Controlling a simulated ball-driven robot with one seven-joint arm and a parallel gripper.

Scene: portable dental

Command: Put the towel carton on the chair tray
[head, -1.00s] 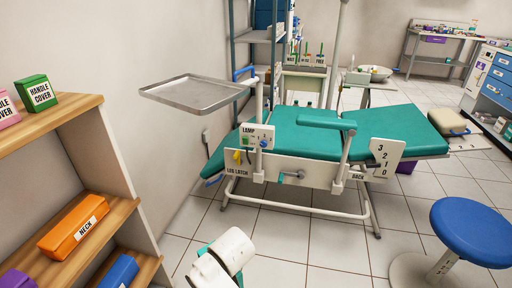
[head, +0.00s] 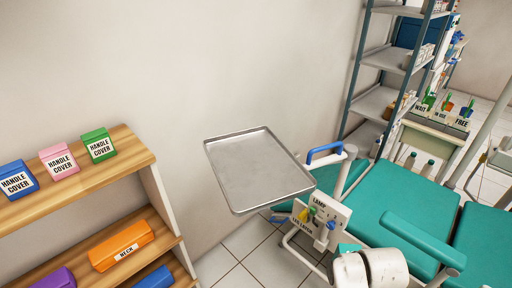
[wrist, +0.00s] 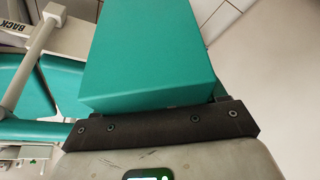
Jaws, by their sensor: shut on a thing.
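The chair tray (head: 256,172) is a flat, empty metal tray with a raised rim, in the middle of the head view, left of the teal dental chair. In the wrist view my gripper (wrist: 158,116) is shut on a plain teal box (wrist: 150,50), which seems to be the towel carton; no label shows on its visible faces. In the head view only the white end of my arm shows, at the lower right near the chair, with a small teal patch beside it. The fingertips are hidden there.
A wooden shelf (head: 95,185) at left holds blue, pink and green handle cover boxes and an orange neck box (head: 121,246). The chair's lamp and leg latch panel (head: 318,222) and a blue handle (head: 325,153) stand close right of the tray. A metal rack (head: 385,60) stands behind.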

